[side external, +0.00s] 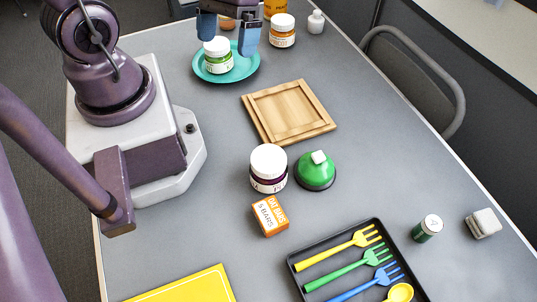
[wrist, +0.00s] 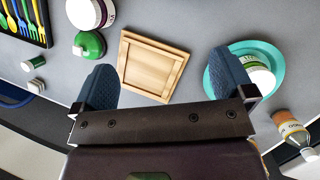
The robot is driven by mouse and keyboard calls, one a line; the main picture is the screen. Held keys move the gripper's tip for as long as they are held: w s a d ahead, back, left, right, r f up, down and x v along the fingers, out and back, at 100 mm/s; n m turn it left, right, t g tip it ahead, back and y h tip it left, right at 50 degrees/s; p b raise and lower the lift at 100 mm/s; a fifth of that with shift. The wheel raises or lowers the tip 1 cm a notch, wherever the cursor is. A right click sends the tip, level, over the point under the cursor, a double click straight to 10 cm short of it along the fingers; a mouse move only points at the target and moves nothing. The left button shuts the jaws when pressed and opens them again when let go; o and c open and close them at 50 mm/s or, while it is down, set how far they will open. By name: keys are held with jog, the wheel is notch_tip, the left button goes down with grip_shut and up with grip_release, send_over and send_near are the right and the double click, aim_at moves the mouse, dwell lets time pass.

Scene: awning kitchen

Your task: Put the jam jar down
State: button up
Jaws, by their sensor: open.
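A white-lidded jar with a green label (side external: 218,64) stands upright on a teal plate (side external: 247,73) near the back. In the wrist view this jar (wrist: 260,76) is partly hidden behind the right finger. My gripper (side external: 228,45) is open above the plate. In the wrist view my gripper (wrist: 162,62) has its fingers wide apart with nothing held between them. A larger white-lidded jar with dark purple contents (side external: 268,170) stands upright mid-table. An orange-labelled jar (side external: 282,32) stands behind the plate. I cannot tell by label which is the jam jar.
A square wooden board (side external: 288,111) lies mid-table. A green dome (side external: 315,172) and an orange box (side external: 270,216) are near the purple jar. A black tray (side external: 298,263) holds coloured forks. A small white bottle (side external: 316,22) is at the back. A chair (side external: 420,70) stands at the right edge.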

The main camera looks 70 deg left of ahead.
aim_at(262, 148)
jog(key=s+d+f+n+h, duration=0.1)
jog(key=d+f+n+h, duration=0.1)
jog(key=f+h, duration=0.1)
jog(key=s+d+f+n+g+h, duration=0.1)
jog(key=d+f+n+h, duration=0.1)
jog(key=f, duration=0.3)
jog(key=s+d+f+n+h, duration=0.1)
jog(key=d+f+n+h, duration=0.1)
jog(key=f+n+h, duration=0.1)
jog(key=shift+f+g+h, duration=0.4)
jog(key=shift+f+h, duration=0.05)
jog(key=shift+h, duration=0.45)
jog(key=d+f+n+t+h, duration=0.1)
jog(key=d+n+t+h, duration=0.1)
jog(key=d+f+n+h, duration=0.1)
jog(key=d+n+h, duration=0.1)
jog(key=shift+w+f+t, duration=0.3)
jog(key=shift+w+t, duration=0.05)
jog(key=shift+t, duration=0.05)
jog(key=shift+w+d+f+n+t+h, duration=0.15)
jog(key=shift+w+n+t+h, duration=0.1)
jog(key=shift+w+n+t, duration=0.3)
jog(key=shift+w+d+r+n+t+h, duration=0.15)
jog(key=shift+w+n+t+h, duration=0.15)
jog(key=shift+w, duration=0.3)
jog(key=shift+w+d+t, duration=0.15)
jog(key=shift+d+t, duration=0.1)
jog(key=d, duration=0.7)
jog(key=shift+f, duration=0.1)
jog(key=shift+c, duration=0.2)
